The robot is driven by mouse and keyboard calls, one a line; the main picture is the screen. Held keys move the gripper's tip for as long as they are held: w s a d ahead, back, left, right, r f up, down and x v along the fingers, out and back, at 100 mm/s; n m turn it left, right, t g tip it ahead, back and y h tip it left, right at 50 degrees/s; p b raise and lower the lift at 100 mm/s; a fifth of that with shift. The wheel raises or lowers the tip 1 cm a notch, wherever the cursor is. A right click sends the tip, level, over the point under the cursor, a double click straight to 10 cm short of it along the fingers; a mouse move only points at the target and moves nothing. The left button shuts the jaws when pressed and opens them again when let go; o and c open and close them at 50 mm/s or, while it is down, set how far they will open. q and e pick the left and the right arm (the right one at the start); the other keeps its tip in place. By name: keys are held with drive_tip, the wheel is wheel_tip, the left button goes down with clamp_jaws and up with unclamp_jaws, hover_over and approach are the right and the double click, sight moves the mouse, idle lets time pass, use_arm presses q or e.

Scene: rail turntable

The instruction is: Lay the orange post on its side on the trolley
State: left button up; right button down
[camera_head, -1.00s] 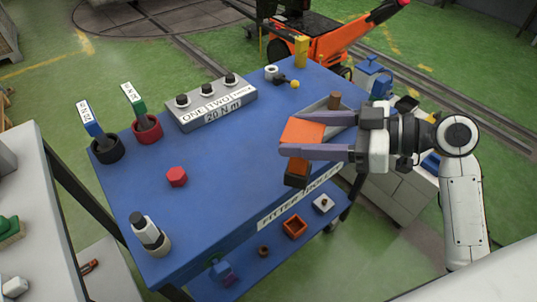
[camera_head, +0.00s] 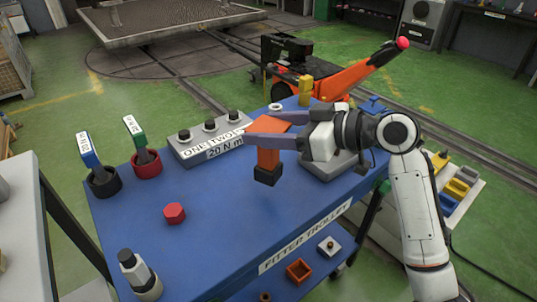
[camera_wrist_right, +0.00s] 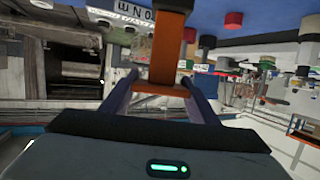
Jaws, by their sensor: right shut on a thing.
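The orange post (camera_head: 268,157) has a dark block at its lower end. My right gripper (camera_head: 262,136) is shut on the post and holds it upright over the blue top of the trolley (camera_head: 225,208). I cannot tell for sure whether its dark end touches the top, but it looks raised. In the right wrist view the post (camera_wrist_right: 166,55) stands between the two fingers (camera_wrist_right: 155,98). My left gripper is not in view.
A grey box with several knobs (camera_head: 205,140) stands behind the post. A red hexagonal piece (camera_head: 174,213), a red cup (camera_head: 146,164), a black cup (camera_head: 104,181) and a grey-black fitting (camera_head: 140,274) stand on the left. The trolley's front middle is clear.

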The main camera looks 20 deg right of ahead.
drive_tip(key=shift+f, duration=2.3)
drive_tip(key=c, duration=1.1)
unclamp_jaws()
drive_tip(key=shift+f, duration=0.2)
drive_tip(key=o, duration=0.4)
drive_tip(key=shift+r, duration=0.2)
drive_tip(key=shift+s+d, duration=0.15)
drive_tip(key=b+v, duration=0.1)
drive_tip(key=v, duration=1)
drive_tip(key=shift+s+d+r, duration=0.2)
drive_tip(key=shift+s, duration=0.05)
